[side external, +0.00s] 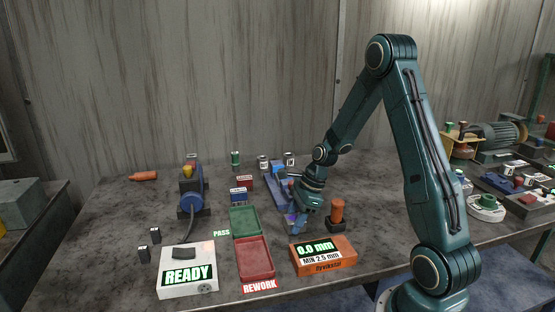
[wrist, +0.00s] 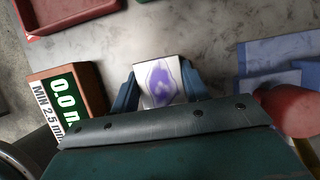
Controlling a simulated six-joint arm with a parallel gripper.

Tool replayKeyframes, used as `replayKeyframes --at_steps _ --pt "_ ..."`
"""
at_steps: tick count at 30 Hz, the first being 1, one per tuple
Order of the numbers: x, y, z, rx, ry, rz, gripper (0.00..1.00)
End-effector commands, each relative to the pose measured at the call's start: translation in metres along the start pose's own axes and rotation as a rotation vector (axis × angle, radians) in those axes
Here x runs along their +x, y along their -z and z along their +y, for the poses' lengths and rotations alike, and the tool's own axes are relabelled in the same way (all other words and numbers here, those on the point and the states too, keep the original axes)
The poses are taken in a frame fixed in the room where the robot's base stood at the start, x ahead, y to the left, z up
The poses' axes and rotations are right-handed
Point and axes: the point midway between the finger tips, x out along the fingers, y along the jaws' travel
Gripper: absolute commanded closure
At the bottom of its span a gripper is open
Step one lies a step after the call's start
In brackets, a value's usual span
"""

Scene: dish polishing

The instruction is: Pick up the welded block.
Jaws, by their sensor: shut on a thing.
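The welded block (wrist: 160,78) is a small pale block with a purple, flame-like pattern on its top face. It sits between the two blue fingers of my gripper (wrist: 158,92), one on each side, and the gripper is shut on it. In the side external view my gripper (side external: 297,226) points down at the middle of the table, in front of a blue fixture (side external: 281,197). Only a small purple patch of the block (side external: 291,217) shows there. I cannot tell whether the block touches the table.
An orange gauge (side external: 323,264) reading 0.0 mm stands in front of my gripper. An orange cylinder (side external: 337,212) stands close on the right. The green PASS tray (side external: 244,220) and red REWORK tray (side external: 255,262) lie to the left, with a white READY box (side external: 187,284) beyond.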

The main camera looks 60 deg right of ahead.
Motion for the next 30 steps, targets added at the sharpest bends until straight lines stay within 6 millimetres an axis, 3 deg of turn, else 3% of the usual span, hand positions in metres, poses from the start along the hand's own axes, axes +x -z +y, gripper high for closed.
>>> replayKeyframes --at_steps 11,30 --pt "-0.032 -0.014 -0.001 -0.003 0.006 -0.002 0.91" --pt "-0.151 -0.062 -0.001 -0.004 0.005 -0.001 0.91"
